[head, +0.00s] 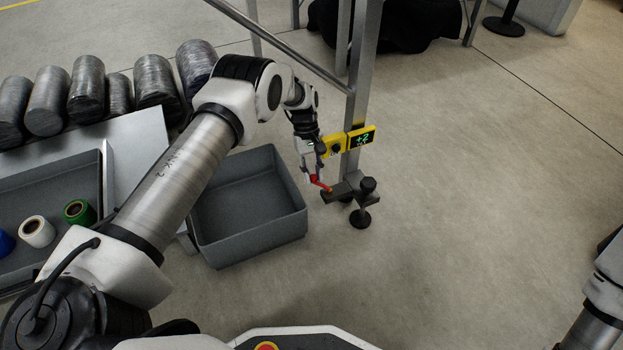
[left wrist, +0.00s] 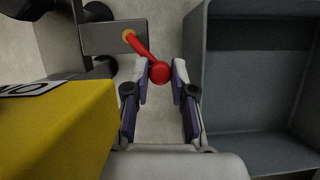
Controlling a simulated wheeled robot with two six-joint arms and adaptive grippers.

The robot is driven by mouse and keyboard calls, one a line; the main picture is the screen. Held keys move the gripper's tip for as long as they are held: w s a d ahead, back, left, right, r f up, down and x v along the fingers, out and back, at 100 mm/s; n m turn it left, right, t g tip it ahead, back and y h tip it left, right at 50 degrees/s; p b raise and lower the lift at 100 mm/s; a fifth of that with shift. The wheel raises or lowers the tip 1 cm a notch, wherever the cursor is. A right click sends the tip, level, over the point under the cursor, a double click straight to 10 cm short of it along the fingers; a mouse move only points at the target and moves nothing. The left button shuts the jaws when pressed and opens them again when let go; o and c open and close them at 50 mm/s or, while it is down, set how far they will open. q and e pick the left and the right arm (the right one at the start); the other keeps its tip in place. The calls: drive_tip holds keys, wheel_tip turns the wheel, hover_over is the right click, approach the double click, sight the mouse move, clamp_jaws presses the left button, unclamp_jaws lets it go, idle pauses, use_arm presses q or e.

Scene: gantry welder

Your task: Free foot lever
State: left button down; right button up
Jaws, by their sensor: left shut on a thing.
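The foot lever is a red bar (head: 319,184) with a round red knob, on the bracket at the foot of the grey metal post (head: 359,100). In the left wrist view the red knob (left wrist: 159,72) sits between my left fingertips, and the bar runs up to a brass-coloured pivot (left wrist: 128,35) on the grey bracket (left wrist: 110,38). My left gripper (head: 313,178) is shut on the knob; it also shows in the left wrist view (left wrist: 159,78). A yellow box with a green display (head: 361,138) is fixed to the post just above. My right gripper is out of view.
A grey bin (head: 250,215) stands just left of the post's foot; its wall (left wrist: 197,70) is close beside my left fingers. The black levelling foot (head: 361,218) is by the bracket. Dark rolls (head: 87,88) lie at the left. Floor to the right is clear.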

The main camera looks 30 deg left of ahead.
use_arm(q)
drive_tip(key=shift+w+m, duration=0.15)
drive_tip(key=shift+m, duration=0.15)
drive_tip(key=c, duration=1)
unclamp_jaws()
drive_tip(key=v, duration=1.2)
drive_tip(key=shift+w+d, duration=0.1)
